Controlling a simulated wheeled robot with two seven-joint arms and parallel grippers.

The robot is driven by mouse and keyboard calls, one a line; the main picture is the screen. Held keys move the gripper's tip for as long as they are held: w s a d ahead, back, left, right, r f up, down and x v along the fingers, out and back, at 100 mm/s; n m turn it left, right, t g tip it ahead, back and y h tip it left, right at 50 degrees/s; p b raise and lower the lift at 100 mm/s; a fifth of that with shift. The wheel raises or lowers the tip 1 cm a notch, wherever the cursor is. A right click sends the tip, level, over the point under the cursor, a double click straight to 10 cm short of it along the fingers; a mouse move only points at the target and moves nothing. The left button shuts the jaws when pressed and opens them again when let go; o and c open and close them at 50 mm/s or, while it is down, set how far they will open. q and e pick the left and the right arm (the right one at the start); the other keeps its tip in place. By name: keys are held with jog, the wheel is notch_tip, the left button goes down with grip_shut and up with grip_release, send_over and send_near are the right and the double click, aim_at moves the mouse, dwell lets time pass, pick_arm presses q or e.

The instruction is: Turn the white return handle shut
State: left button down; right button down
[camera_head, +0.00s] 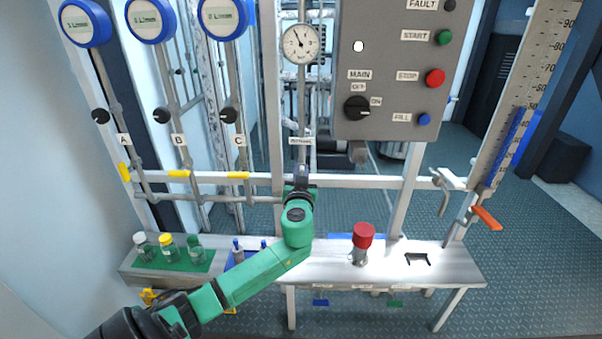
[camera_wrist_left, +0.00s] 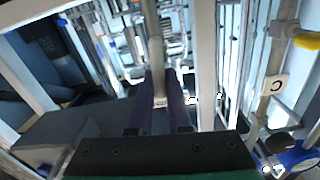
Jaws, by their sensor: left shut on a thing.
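My left gripper (camera_head: 302,172) is at the vertical pipe just below a small label (camera_head: 301,141), in front of the white rail. Its dark fingers also show in the left wrist view (camera_wrist_left: 161,105), one on each side of the pipe line. It is shut on the return handle, which the fingers and wrist hide, so its angle cannot be told. My right gripper is not in view.
Yellow handles (camera_head: 178,174) sit on lines A, B and C to the left. A control panel (camera_head: 400,70) hangs above right. The bench (camera_head: 330,268) below holds capped bottles (camera_head: 166,246) and a red-topped item (camera_head: 362,238). An orange handle (camera_head: 487,217) is at right.

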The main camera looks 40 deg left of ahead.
pick_arm(q)
jog(key=m, duration=0.1)
jog(key=m+b, duration=0.1)
jog(key=m, duration=0.1)
jog(key=shift+w+d+f, duration=0.2)
jog(key=m, duration=0.4)
jog(key=f+m, duration=0.1)
jog(key=m, duration=0.4)
jog(key=d+m, duration=0.1)
jog(key=m, duration=0.3)
jog(key=shift+w+f+p, duration=0.25)
jog(key=shift+w+p, duration=0.05)
jog(key=shift+p, duration=0.1)
jog(key=shift+m, duration=0.4)
jog(key=c, duration=0.9)
grip_release()
jog(key=shift+o, duration=0.2)
